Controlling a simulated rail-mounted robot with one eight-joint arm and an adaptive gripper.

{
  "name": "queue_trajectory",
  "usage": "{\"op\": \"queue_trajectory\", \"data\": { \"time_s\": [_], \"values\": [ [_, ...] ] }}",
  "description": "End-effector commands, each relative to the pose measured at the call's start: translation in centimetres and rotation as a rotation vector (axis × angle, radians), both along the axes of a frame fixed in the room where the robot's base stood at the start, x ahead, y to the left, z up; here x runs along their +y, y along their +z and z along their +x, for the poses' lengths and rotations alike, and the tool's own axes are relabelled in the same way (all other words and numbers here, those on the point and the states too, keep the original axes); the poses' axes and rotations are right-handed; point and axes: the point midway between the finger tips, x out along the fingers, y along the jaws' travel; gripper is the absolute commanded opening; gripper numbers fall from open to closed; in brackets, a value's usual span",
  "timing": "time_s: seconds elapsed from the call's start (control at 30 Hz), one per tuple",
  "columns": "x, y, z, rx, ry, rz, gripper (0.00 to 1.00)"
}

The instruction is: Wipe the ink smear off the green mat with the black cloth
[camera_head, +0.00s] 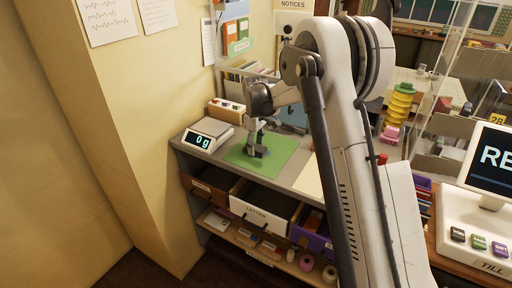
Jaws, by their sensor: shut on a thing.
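The green mat (284,147) lies flat on the grey counter, just right of the scale. My gripper (255,149) points down over the left-middle part of the mat. It is shut on a small dark thing that I take to be the black cloth; the cloth is hard to tell apart from the dark fingers at this size. The fingertips are at or very close to the mat surface, and I cannot tell whether the cloth touches it. I see no ink smear on the bare parts of the mat; the patch under and behind my gripper is hidden.
A scale (208,130) reading 0 g stands left of the mat, with a wooden box (227,110) behind it. A rack of papers (247,75) stands at the back. Open drawers (262,207) sit below the counter. My arm hides the counter's right part.

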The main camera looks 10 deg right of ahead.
Motion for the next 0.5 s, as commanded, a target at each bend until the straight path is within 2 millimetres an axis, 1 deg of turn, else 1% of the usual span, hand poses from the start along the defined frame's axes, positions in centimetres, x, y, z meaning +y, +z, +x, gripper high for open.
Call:
{"op": "queue_trajectory", "data": {
  "time_s": [0.2, 0.3, 0.5],
  "values": [
    [-1.2, -0.3, -1.1, 0.0, -0.002, 0.0, 0.0],
    [-1.5, -0.4, -1.4, 0.0, -0.001, 0.0, 0.0],
    [-1.1, -0.3, -1.0, 0.001, 0.0, -0.001, 0.0]
  ]
}}
